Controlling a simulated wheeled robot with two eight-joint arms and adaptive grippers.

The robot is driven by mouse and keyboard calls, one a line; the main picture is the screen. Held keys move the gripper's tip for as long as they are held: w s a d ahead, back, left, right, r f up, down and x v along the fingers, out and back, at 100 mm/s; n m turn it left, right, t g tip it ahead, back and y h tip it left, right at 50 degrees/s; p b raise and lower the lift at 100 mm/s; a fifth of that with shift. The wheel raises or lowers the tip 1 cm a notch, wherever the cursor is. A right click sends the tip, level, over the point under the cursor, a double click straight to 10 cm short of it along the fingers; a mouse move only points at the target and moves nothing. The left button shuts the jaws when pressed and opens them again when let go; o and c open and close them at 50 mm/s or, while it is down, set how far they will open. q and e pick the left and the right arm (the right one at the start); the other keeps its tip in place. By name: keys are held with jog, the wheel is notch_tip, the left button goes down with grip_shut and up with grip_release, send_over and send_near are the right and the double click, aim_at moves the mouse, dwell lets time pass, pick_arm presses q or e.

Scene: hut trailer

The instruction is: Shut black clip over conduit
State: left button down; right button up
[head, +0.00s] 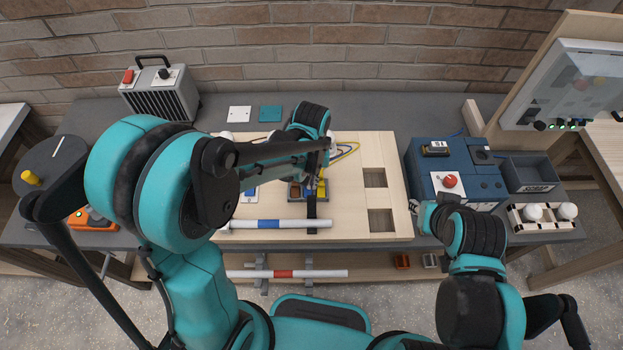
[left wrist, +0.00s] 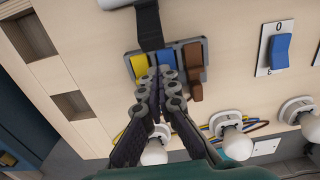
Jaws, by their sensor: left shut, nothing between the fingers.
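The white conduit with a blue band (head: 270,224) lies along the front of the wooden board. The black clip (head: 312,212) crosses it near its right part, and its strap (left wrist: 149,28) also shows in the left wrist view. I cannot tell whether the clip is latched. My left gripper (head: 319,180) is behind the clip, over the lever block. In the left wrist view my left gripper (left wrist: 162,78) has its fingers together, empty, over the block with yellow, blue and brown levers (left wrist: 190,45), apart from the strap. My right gripper (head: 418,212) is by the board's right edge, its fingers unclear.
The wooden board (head: 345,225) has two square openings at right. A blue box with a red button (head: 450,181) stands right of it. White bulbs (left wrist: 236,145) and a blue switch (left wrist: 281,48) are on the board. A red-banded conduit (head: 320,273) lies below the table front.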

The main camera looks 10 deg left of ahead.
pick_arm(q)
jog(key=shift+s+d, duration=0.3)
jog(key=shift+s, duration=1.1)
jog(key=shift+s+d, duration=0.25)
jog(key=shift+s, duration=1.15)
jog(key=shift+s+d, duration=0.3)
jog(key=shift+s, duration=1.1)
jog(key=shift+w+r+p, duration=0.2)
jog(key=shift+r+p, duration=2.05)
jog(key=shift+r, duration=0.3)
jog(key=shift+s+d, duration=0.15)
jog(key=shift+s, duration=0.85)
jog(key=shift+r, duration=0.1)
notch_tip(320, 180, up, 6)
jog(key=p, duration=0.5)
